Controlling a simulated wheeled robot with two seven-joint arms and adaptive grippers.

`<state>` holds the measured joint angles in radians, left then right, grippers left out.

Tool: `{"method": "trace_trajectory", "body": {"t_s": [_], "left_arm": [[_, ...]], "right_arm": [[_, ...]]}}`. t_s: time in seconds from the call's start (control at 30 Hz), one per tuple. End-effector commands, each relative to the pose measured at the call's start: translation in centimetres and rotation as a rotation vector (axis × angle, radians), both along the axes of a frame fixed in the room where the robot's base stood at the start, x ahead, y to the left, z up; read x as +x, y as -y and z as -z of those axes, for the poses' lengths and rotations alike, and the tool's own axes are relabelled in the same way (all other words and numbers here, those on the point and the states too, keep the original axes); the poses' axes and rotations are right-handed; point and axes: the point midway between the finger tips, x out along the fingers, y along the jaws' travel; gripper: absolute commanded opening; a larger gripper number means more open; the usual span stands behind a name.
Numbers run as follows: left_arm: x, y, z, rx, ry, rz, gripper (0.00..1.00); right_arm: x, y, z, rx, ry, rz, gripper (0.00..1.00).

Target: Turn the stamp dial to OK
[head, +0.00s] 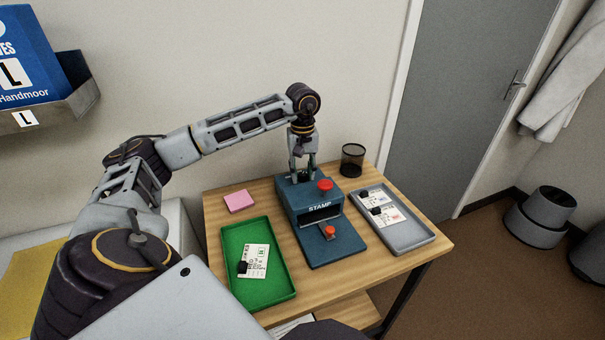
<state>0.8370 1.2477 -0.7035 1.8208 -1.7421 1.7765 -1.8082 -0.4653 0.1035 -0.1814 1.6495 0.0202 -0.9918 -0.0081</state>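The stamp machine (318,225) is a dark blue box marked STAMP in the middle of the wooden table. It has a red knob (325,185) on top and a smaller orange-red knob (329,231) on its front base. I cannot tell which part is the dial, and no OK mark is readable. My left gripper (303,178) points down at the top rear left of the machine, left of the red knob. Its fingers look apart, but their tips are partly hidden and contact is unclear. My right gripper is not in view.
A green tray (226,236) with a card is on the left, and a grey tray (417,242) with cards is on the right. A pink pad (239,201) and a black mesh cup (352,160) stand behind. A blue box (30,60) sits on a wall shelf.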

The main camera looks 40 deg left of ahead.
Motion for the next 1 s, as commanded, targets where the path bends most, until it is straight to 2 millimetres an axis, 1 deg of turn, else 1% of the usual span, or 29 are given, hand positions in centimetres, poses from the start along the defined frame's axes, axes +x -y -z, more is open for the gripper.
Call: {"method": "trace_trajectory", "body": {"t_s": [0.13, 0.37, 0.47, 0.63, 0.67, 1.0], "left_arm": [[0.00, -0.02, 0.37, 0.001, 0.001, 0.000, 0.34], [0.01, -0.02, 0.37, 0.000, 0.001, 0.000, 0.34], [0.01, -0.02, 0.36, 0.000, 0.001, 0.000, 0.23], [0.01, -0.02, 0.35, 0.000, 0.001, 0.000, 0.01], [0.01, -0.02, 0.35, 0.000, 0.001, 0.000, 0.00], [0.02, -0.02, 0.30, 0.000, 0.001, -0.035, 0.00]], "right_arm": [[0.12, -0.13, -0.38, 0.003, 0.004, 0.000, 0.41], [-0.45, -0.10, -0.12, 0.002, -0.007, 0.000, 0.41], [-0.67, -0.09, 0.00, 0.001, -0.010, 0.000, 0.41], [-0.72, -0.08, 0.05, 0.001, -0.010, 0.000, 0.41], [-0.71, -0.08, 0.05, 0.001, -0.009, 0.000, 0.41], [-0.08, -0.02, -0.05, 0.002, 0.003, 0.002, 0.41]]}}
